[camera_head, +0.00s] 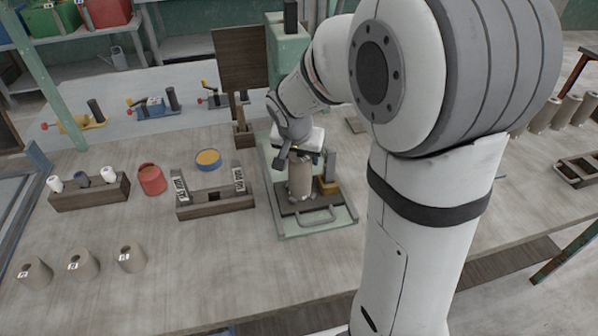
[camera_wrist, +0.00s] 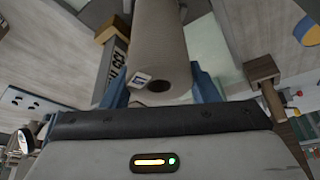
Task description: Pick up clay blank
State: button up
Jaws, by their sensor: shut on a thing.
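The clay blank (camera_head: 300,180) is a beige cylinder with a hole in its end, standing upright in the green-framed fixture (camera_head: 345,218) in the head view. In the wrist view the clay blank (camera_wrist: 158,40) lies between the blue fingers, with a small marked label near its holed end. My gripper (camera_head: 298,158) is at the upper part of the blank, shut on it. My gripper (camera_wrist: 160,85) also shows in the wrist view. Whether the blank's base touches the fixture is hard to tell.
Several labelled clay cylinders (camera_head: 82,264) stand at the front left. A wooden rack (camera_head: 215,204), a red cup (camera_head: 151,179) and a blue-rimmed round container (camera_head: 208,160) are left of the fixture. A yellow block (camera_head: 328,187) sits close to the blank's right.

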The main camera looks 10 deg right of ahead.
grip_shut()
